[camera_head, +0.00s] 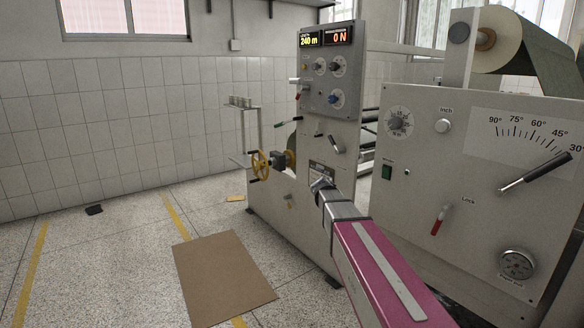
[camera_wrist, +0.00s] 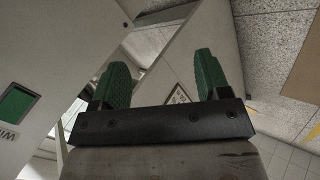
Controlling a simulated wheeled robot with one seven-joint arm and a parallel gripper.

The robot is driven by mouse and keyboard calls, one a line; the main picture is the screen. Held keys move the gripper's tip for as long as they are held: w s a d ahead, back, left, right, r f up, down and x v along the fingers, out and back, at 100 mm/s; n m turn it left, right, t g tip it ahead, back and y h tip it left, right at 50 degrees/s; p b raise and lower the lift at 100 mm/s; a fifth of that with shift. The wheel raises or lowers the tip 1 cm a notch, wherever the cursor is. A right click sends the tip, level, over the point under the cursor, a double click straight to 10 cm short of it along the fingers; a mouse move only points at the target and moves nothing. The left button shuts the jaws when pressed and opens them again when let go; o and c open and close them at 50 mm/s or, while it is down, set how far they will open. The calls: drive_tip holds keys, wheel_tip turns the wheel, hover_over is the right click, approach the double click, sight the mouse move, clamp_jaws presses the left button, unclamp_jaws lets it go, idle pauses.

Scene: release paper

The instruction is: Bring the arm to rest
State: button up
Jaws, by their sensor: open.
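My arm reaches forward from the lower right in the head view, a magenta link with grey parts beyond it. My gripper (camera_head: 320,184) is at its far end, close in front of the grey-white machine panel (camera_head: 336,132). In the wrist view my gripper (camera_wrist: 160,84) shows two green fingers standing wide apart on a black bar. Nothing is between the fingers; a small framed label (camera_wrist: 178,96) on the machine shows behind them. I cannot tell from these views whether a finger touches the panel.
A second machine (camera_head: 440,200) with a dial, lever and paper roll (camera_head: 497,40) stands close on the right. A yellow handwheel (camera_head: 260,165) sticks out left of my gripper. A brown board (camera_head: 222,277) lies on the floor. The floor at left is mostly clear.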

drive_tip(key=s+f+m+g+y, duration=0.1)
drive_tip(key=s+f+y, duration=0.1)
drive_tip(key=s+f, duration=0.3)
drive_tip(key=s+a+f+m+g+y, duration=0.1)
drive_tip(key=s+f, duration=0.4)
drive_tip(key=s, duration=0.7)
drive_tip(key=s+f+g+y, duration=0.2)
drive_tip(key=s+f, duration=0.3)
drive_tip(key=s, duration=0.4)
drive_tip(key=shift+s+a+f+m+y, duration=0.2)
drive_tip(key=shift+s+m+y, duration=0.15)
drive_tip(key=shift+y, duration=0.45)
